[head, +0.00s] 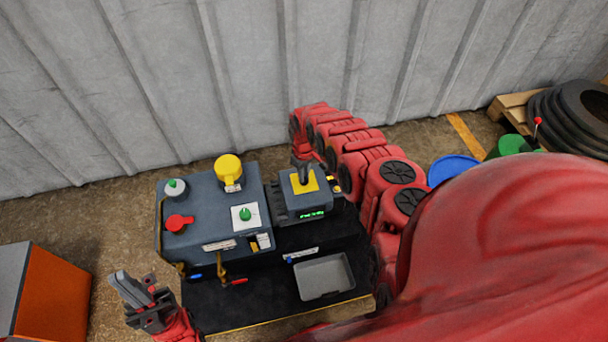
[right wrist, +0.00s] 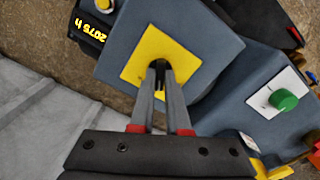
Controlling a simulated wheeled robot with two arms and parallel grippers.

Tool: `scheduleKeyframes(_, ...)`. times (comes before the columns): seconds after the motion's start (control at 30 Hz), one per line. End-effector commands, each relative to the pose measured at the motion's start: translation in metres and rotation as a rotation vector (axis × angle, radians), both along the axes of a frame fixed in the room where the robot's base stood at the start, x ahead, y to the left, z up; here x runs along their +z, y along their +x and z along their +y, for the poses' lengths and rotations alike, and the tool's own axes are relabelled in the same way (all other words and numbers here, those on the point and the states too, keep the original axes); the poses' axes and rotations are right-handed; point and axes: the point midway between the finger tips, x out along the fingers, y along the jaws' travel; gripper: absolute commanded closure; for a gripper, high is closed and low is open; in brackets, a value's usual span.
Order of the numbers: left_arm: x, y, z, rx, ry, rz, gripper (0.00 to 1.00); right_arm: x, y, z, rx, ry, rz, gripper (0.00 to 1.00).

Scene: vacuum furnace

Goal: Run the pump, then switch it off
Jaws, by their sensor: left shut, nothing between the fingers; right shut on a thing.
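The pump control panel stands on a black-topped bench. Its right-hand box (head: 308,202) carries a yellow plate (right wrist: 146,72) with a dark switch in the middle. My right gripper (head: 303,174) is shut on that dark switch; its fingertips hide most of it. In the right wrist view the two fingers (right wrist: 160,72) meet over the plate. A small display (head: 312,215) on the box's front glows green. A yellow-digit counter (right wrist: 88,29) reads about 2075 h. My left gripper (head: 130,288) is shut and empty, left of the bench's front, apart from the panel.
The left-hand box carries a yellow knob (head: 228,167), a red handle (head: 178,223), a green knob on a white plate (head: 245,214) and a white-and-green knob (head: 175,188). A grey tray (head: 324,277) lies on the bench. An orange box (head: 52,300) stands left; a ribbed wall is behind.

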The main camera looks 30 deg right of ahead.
Motion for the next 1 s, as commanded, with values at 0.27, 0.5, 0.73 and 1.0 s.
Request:
scheduleKeyframes(0.27,-0.0003,0.0,0.0,0.0,0.0,0.0,1.0,0.0,0.0001,-0.0005,0.039,-0.001,-0.001,1.0)
scheduleKeyframes(0.5,-0.0003,0.0,0.0,0.0,0.0,0.0,1.0,0.0001,0.0001,-0.0006,0.041,-0.001,0.0,1.0)
scheduleKeyframes(0.73,-0.0004,0.0,0.0,0.0,0.0,0.0,1.0,0.0,0.0,-0.0004,0.04,-0.001,0.0,0.63)
scheduleKeyframes(1.0,-0.0003,0.0,0.0,0.0,0.0,0.0,1.0,0.0,-0.0001,-0.0001,0.04,0.0,0.0,0.56)
